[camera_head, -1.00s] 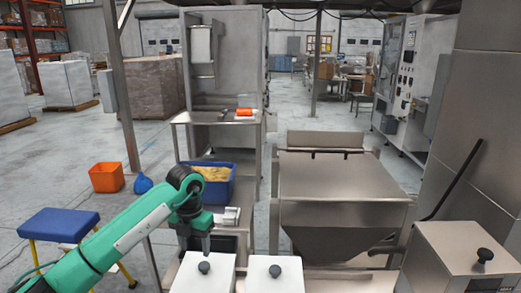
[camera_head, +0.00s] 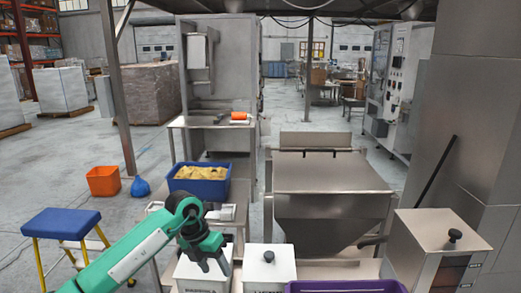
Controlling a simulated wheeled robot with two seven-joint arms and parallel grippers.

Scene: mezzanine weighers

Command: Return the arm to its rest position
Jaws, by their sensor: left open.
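My left arm comes in from the lower left, green with a black wrist joint. Its gripper (camera_head: 213,266) points down over the left white lidded box (camera_head: 190,284) and is open, with nothing seen between its dark fingers. It covers part of that box's lid, and I cannot tell whether it touches it. My right gripper is not in view.
A second white box (camera_head: 283,269) stands to the right, with a purple crate (camera_head: 345,286) at the bottom edge. A blue bin (camera_head: 198,190) stands behind my wrist. A steel hopper (camera_head: 330,175) and a steel lidded box (camera_head: 443,236) are further right. A blue stool (camera_head: 61,224) stands left.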

